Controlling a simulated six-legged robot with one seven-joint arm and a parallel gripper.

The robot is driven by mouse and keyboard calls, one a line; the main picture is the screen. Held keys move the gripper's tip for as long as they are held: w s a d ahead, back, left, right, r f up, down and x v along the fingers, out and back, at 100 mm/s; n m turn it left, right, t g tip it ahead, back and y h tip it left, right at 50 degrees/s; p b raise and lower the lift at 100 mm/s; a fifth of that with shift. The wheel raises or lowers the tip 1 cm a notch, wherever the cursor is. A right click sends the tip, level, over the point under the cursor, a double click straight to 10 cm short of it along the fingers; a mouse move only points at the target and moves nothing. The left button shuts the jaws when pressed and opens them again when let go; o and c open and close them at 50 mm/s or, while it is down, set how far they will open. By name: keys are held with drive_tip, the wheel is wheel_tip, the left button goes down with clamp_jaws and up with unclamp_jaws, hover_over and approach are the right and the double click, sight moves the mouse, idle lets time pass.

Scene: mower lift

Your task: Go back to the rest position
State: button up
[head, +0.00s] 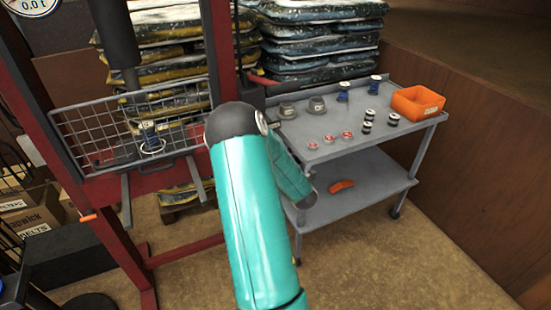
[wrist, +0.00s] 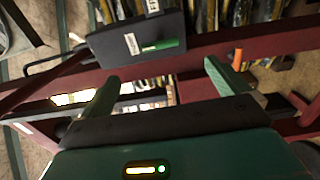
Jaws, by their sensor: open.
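My gripper shows in the wrist view (wrist: 160,75), its two green fingers spread wide apart with nothing held between them. Beyond the fingers are a red frame beam (wrist: 290,42) and a dark box (wrist: 140,45) with a white label and a green strip. I cannot tell how far the fingertips are from them. In the head view my teal arm rises through the middle and bends at a black joint. My gripper cannot be made out there.
Right of my arm stands a grey cart (head: 355,155) with cups, small cans, red-and-white discs and an orange bin (head: 417,102). A red press frame (head: 60,150) with a wire guard (head: 100,140) stands at left. Stacked bags (head: 320,40) are behind. Floor is clear at front right.

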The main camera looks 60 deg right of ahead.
drive_tip(key=shift+s+a, duration=0.25)
drive_tip(key=shift+s, duration=0.1)
idle(0.4)
